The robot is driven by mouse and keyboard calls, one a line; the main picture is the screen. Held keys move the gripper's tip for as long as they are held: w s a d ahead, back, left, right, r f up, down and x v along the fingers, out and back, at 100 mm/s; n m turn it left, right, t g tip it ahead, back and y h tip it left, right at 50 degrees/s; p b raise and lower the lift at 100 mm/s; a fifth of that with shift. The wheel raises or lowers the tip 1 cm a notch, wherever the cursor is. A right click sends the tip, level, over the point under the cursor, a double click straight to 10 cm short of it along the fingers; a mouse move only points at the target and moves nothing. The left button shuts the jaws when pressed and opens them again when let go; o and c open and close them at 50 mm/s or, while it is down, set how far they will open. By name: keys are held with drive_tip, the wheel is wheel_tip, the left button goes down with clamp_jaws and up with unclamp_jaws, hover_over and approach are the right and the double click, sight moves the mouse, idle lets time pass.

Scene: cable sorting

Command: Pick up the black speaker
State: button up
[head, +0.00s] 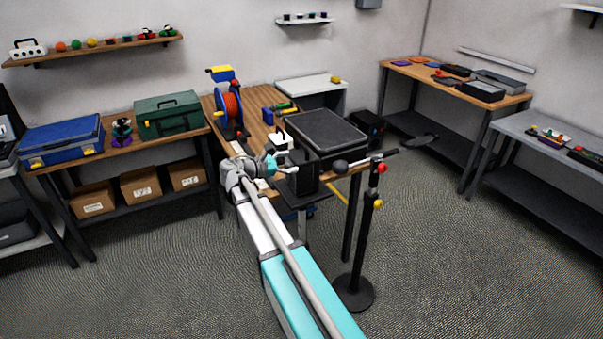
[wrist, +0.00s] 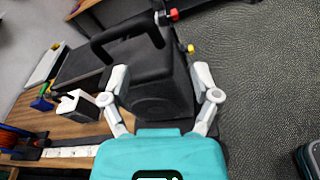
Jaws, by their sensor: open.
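The black speaker (wrist: 160,92) is a dark box with an arched carry handle (wrist: 122,38) on top. It stands upright near the table edge and fills the middle of the wrist view. In the head view the speaker (head: 302,175) is just right of my gripper (head: 279,164). My gripper (wrist: 161,80) is open, with one pale finger on each side of the speaker in the wrist view. I cannot tell whether either finger touches it. The speaker's lower part is partly hidden by my gripper's teal body.
A large black case (head: 326,129) lies behind the speaker on the wooden table (head: 258,98). A white handled object (wrist: 78,106) and a power strip (wrist: 70,152) are left of it. A black pole stand (head: 357,240) with red and yellow knobs is close on the right.

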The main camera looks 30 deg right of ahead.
sight(306, 159)
drive_tip(key=shift+w+d+f, duration=0.1)
drive_tip(key=shift+d+f, duration=0.05)
drive_tip(key=shift+d, duration=0.9)
drive_tip(key=shift+w+d+f+b, duration=0.1)
drive_tip(key=shift+d+f+b, duration=0.1)
drive_tip(key=shift+d, duration=0.65)
drive_tip(key=shift+d+f+b, duration=0.15)
drive_tip(key=shift+d+b, duration=0.05)
drive_tip(key=shift+d, duration=0.65)
drive_tip(key=shift+w+d+f+b, duration=0.1)
drive_tip(key=shift+d+f+b, duration=0.1)
drive_tip(key=shift+d, duration=0.65)
drive_tip(key=shift+r, duration=0.1)
clamp_jaws()
